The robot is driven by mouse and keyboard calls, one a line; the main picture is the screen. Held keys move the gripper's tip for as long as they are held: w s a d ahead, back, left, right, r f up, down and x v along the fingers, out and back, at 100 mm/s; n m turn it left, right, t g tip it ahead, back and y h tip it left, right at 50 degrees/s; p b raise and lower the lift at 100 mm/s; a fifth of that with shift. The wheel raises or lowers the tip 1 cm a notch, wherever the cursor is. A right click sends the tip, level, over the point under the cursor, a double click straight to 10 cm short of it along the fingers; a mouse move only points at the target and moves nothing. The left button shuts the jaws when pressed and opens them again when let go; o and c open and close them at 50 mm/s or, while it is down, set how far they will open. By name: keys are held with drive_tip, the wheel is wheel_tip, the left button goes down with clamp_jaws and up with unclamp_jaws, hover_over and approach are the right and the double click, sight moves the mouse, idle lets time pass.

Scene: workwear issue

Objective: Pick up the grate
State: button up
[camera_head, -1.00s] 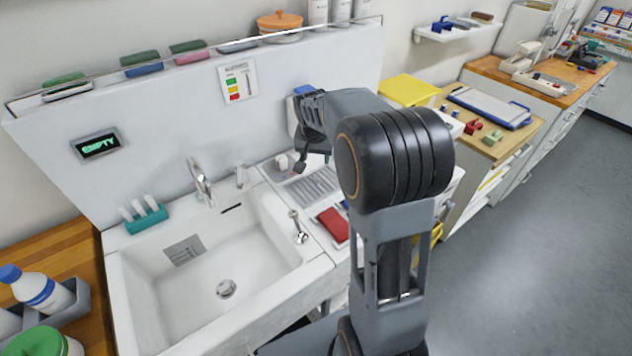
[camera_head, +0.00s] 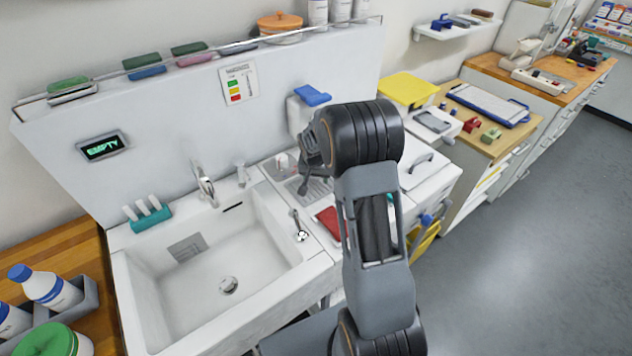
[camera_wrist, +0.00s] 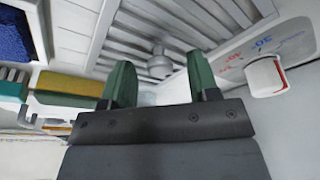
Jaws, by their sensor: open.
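The grate, a grey slatted panel (camera_head: 318,190), lies in the white board right of the sink, partly hidden by my arm. In the wrist view the slatted grate (camera_wrist: 190,35) fills the upper middle, with a small round grey knob (camera_wrist: 160,68) on it. My gripper (camera_wrist: 160,82) is open, with one green finger on each side of the knob in the picture. I cannot tell whether the fingers are level with the knob. Nothing is held. In the head view my gripper (camera_head: 304,188) is dark and small over the grate.
A white-and-red dial (camera_wrist: 265,75) is close to the right of the fingers in the wrist view. Head view: a red cloth (camera_head: 328,222) lies in front of the grate, the empty sink basin (camera_head: 215,262) is left, and a tap (camera_head: 205,186) stands behind it.

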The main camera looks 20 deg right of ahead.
drive_tip(key=shift+f, duration=0.2)
drive_tip(key=shift+c, duration=0.3)
clamp_jaws()
